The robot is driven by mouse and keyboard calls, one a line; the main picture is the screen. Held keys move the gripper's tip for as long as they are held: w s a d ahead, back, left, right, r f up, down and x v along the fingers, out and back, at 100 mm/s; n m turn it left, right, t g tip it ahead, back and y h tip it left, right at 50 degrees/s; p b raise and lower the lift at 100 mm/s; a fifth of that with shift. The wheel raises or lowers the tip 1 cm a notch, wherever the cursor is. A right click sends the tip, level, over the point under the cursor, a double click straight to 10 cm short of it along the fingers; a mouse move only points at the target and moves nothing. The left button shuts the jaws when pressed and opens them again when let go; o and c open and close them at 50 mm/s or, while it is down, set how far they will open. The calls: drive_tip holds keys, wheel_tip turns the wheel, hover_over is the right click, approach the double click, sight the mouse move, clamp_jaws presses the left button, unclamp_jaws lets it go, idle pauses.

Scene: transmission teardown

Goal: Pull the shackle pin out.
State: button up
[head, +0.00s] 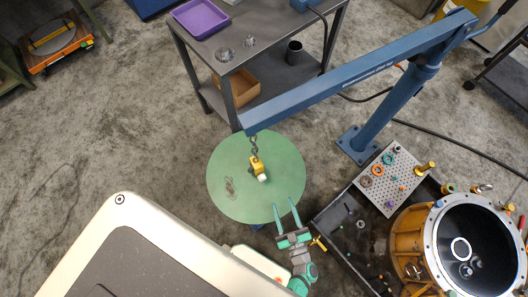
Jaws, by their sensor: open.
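My gripper (285,206) is in the lower middle of the head view, with its two green fingers spread apart and nothing between them. It points up the picture, over the lower right edge of a round green disc (225,205). A yellow hook block (256,162) with a pale lower part hangs by a dark chain (254,143) from the crane, over the disc and above and left of my fingertips. I cannot make out the shackle pin for certain at this size. Small metal fittings (483,188) sit by the rim of the large housing at the right.
The blue crane boom (350,75) crosses above the disc from its post (390,110). A perforated plate (403,178) with small parts lies on a dark tray (340,218). An orange housing (407,240) stands right. A grey cart (240,50) stands behind.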

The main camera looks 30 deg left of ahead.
sight(263, 180)
drive_tip(key=a+f+g+y, duration=0.1)
drive_tip(key=a+f+g, duration=0.1)
drive_tip(key=a+f, duration=0.1)
drive_tip(key=shift+w+a+f+n+y, duration=0.1)
drive_tip(key=shift+w+a+n+y, duration=0.05)
drive_tip(key=shift+n+y, duration=0.25)
drive_tip(key=shift+a+f, duration=0.1)
drive_tip(key=shift+a, duration=0.1)
drive_tip(key=x, duration=1)
drive_tip(key=shift+w+a+f, duration=0.1)
drive_tip(key=shift+w+a, duration=0.1)
drive_tip(key=shift+a, duration=0.1)
